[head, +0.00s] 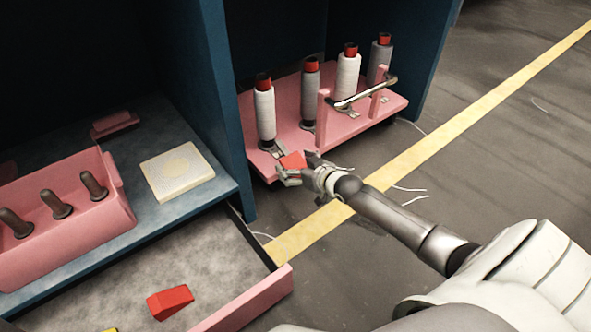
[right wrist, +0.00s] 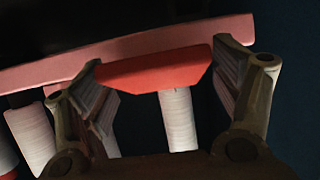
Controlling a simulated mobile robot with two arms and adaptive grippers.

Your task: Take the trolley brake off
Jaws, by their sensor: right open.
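The trolley is a pink platform (head: 352,129) in the blue bay. It carries a row of grey and white bobbins with red tops, and a metal handle (head: 366,93) at its front edge. A red brake piece (head: 291,160) sits low at the trolley's near left corner. My right gripper (head: 295,167) is at this piece, its fingers open on either side. In the right wrist view the red piece (right wrist: 155,70) spans the space between the two open fingers; whether they touch it I cannot tell. My left gripper is not in view.
A blue post (head: 231,110) stands left of the trolley. An open drawer (head: 248,302) at lower left holds a red wedge (head: 170,302). Above it are a pink rack (head: 75,235) with dark pegs and a cream block (head: 177,172). The floor to the right, with a yellow line (head: 440,138), is mostly clear.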

